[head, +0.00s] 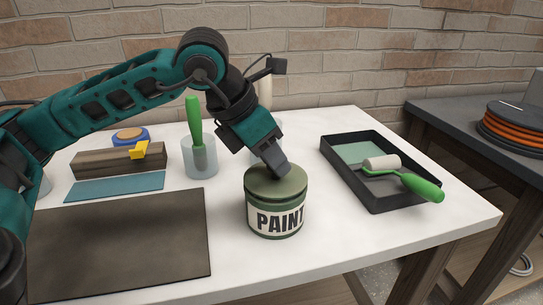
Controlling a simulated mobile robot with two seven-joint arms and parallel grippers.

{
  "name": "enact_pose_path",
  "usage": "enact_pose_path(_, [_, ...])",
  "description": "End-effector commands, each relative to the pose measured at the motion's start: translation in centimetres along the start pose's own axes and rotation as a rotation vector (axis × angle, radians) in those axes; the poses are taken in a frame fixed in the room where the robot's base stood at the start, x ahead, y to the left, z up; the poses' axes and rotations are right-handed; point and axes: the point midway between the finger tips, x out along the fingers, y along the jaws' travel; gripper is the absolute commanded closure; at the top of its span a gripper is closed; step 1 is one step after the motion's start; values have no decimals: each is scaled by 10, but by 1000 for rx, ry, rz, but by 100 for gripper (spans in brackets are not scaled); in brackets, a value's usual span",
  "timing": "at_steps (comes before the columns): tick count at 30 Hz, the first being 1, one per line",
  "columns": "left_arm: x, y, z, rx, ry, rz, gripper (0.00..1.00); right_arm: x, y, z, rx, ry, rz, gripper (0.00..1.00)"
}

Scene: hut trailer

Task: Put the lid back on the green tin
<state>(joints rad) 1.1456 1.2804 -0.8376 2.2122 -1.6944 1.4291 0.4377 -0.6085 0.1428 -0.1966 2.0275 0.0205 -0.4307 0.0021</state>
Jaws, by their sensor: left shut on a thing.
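The green tin (275,216) with a "PAINT" label stands upright near the front edge of the white table. The olive-green lid (262,187) is on top of the tin, roughly level and lined up with its rim. I cannot tell whether it is pressed fully down. My right gripper is not in view.
A black paint tray (375,200) with a green-handled roller (405,178) lies to the right. A clear cup (201,160) with a green-handled tool stands behind left. A dark mat (120,245), a wooden block (118,162) and a blue sheet are at left. Bare table surrounds the tin's front.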

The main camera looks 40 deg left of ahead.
Motion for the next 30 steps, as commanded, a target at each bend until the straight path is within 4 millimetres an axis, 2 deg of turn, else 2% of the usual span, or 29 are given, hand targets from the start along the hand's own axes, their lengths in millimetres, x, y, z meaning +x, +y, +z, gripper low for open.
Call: enact_pose_path(30, [2,0,-1,0,-1,-1,97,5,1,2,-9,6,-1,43])
